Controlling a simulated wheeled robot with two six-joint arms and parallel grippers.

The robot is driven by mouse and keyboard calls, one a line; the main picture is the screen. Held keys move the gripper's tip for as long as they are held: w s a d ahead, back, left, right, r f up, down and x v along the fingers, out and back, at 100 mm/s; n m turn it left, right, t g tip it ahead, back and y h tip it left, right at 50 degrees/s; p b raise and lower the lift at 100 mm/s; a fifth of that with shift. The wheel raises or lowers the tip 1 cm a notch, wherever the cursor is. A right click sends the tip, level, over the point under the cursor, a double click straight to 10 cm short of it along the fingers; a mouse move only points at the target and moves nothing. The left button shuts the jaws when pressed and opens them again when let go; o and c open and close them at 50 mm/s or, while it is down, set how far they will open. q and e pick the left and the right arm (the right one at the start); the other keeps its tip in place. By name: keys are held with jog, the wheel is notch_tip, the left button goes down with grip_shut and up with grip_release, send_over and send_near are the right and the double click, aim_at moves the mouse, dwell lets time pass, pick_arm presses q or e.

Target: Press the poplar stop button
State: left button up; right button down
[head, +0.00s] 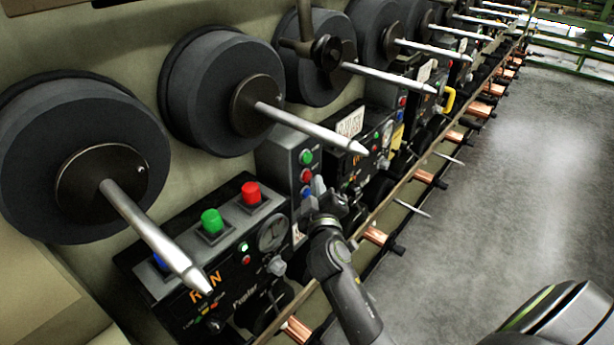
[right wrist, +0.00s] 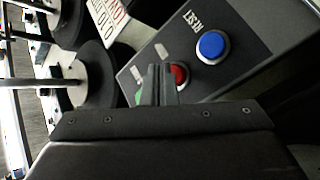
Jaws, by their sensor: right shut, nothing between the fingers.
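The near control panel (head: 222,255) has a raised red button (head: 251,191) and a raised green button (head: 211,220). Its lettering looks like "Poplar", but is not fully clear. A grey box (head: 283,152) behind it carries small green, red and blue buttons. My right gripper (head: 318,187) is shut and empty beside that box. In the right wrist view, its closed fingers (right wrist: 160,82) point at a red button (right wrist: 179,75) and partly cover it; I cannot tell whether they touch. A blue button (right wrist: 212,46) marked RESET is beside it; a green one is mostly hidden. My left gripper is not in view.
Large dark spools with pale spindles line the wall; one spindle (head: 310,130) juts out above the grey box. A rail with copper-coloured pieces (head: 376,236) runs along the front. The concrete floor (head: 490,190) at right is clear.

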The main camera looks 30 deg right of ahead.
jog(key=shift+w+a, duration=0.15)
jog(key=shift+w, duration=0.25)
dwell(0.7)
jog(key=shift+s, duration=0.1)
jog(key=shift+s+d, duration=0.35)
jog(key=shift+s, duration=0.5)
jog(key=s, duration=0.1)
jog(key=s+d, duration=0.1)
jog(key=s, duration=0.1)
jog(key=s+d, duration=0.1)
jog(key=s, duration=0.1)
jog(key=shift+s+d+p, duration=0.15)
jog(key=shift+s+p, duration=0.05)
jog(key=shift+p, duration=0.1)
dwell(0.6)
